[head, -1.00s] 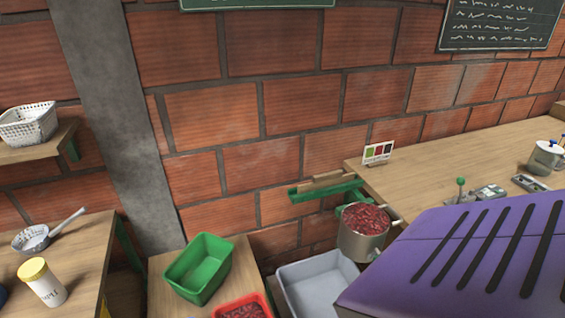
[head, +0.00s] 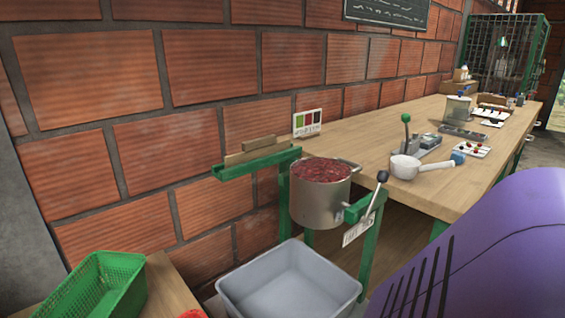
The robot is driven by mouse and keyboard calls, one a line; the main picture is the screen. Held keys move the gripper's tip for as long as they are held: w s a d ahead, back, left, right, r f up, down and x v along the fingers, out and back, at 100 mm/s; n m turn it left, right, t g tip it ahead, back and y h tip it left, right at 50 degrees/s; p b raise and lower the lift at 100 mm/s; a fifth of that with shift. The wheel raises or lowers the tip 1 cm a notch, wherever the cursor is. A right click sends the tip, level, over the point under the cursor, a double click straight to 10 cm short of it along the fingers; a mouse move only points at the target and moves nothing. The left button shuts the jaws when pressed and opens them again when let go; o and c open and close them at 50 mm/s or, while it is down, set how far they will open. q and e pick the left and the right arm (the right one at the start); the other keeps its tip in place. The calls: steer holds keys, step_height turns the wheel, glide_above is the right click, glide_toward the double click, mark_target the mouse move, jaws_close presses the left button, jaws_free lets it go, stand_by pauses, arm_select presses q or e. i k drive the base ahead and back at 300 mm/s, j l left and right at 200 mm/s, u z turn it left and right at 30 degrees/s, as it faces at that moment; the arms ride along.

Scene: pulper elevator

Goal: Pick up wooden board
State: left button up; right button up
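A wooden board (head: 257,153) with a shorter raised block on top rests on a green metal ledge (head: 262,164) by the brick wall, left of the long workbench. It lies roughly level along the ledge. Neither of my grippers shows in the head view, so their state and any contact with the board cannot be seen.
A metal pot of red cherries (head: 320,192) stands right of the board, on a green frame with a lever (head: 374,192). A grey bin (head: 288,285) sits below, and a green basket (head: 98,288) lower left. The workbench (head: 385,160) holds a white scoop (head: 405,167) and small tools.

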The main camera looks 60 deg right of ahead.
mark_target(253, 149)
steer(key=z, duration=0.4)
steer(key=j+z, duration=0.1)
steer(key=z, duration=0.75)
steer(key=k+j+z, duration=0.1)
steer(key=z, duration=0.35)
steer(key=i+l, duration=0.15)
steer(key=i+l+z, duration=0.1)
steer(key=l, duration=0.3)
steer(key=i, duration=0.1)
